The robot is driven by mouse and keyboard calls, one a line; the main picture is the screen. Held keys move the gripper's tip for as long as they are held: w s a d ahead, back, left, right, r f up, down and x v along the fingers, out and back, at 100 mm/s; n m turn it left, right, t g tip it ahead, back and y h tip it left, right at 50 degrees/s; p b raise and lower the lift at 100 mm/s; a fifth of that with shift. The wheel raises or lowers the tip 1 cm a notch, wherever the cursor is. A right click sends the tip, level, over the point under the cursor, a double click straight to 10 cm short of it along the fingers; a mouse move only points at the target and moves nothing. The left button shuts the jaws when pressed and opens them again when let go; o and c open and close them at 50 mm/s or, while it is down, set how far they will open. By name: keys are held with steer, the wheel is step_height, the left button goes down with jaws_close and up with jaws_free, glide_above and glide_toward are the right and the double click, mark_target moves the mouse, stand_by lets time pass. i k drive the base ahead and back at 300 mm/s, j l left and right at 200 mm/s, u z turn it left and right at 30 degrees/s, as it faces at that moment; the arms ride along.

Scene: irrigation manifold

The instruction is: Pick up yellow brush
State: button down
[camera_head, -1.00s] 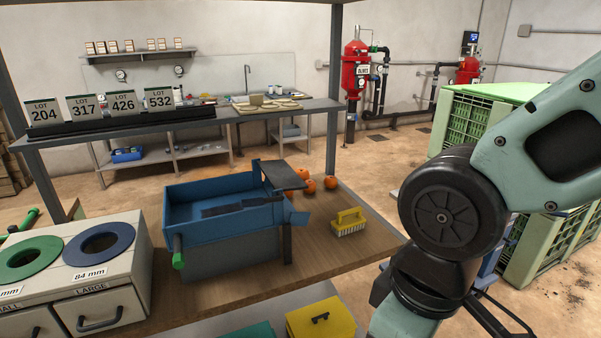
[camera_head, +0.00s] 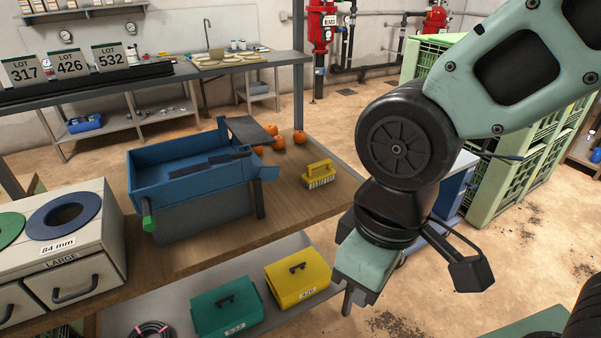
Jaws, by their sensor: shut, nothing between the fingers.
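The yellow brush (camera_head: 319,172) stands upright on the wooden bench top (camera_head: 215,232), near its right end. It has a yellow arched handle on top and pale bristles underneath. My gripper (camera_head: 347,302) hangs fingers down, off the bench's right side. It is lower in the picture than the brush and to its right, apart from it. Only a small dark part of the fingers shows; they are shut and empty.
A blue tray-like box (camera_head: 190,178) stands left of the brush, with several oranges (camera_head: 279,141) behind. A yellow case (camera_head: 297,283) and a green case (camera_head: 226,308) lie on the lower shelf. Green crates (camera_head: 500,130) stand at the right.

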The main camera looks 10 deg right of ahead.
mark_target(316, 178)
steer(key=i+j, duration=0.25)
steer(key=i, duration=0.2)
steer(key=i+j+z, duration=0.1)
steer(key=i+j, duration=0.15)
steer(key=i, duration=0.2)
steer(key=i+j, duration=0.3)
steer(key=i, duration=0.15)
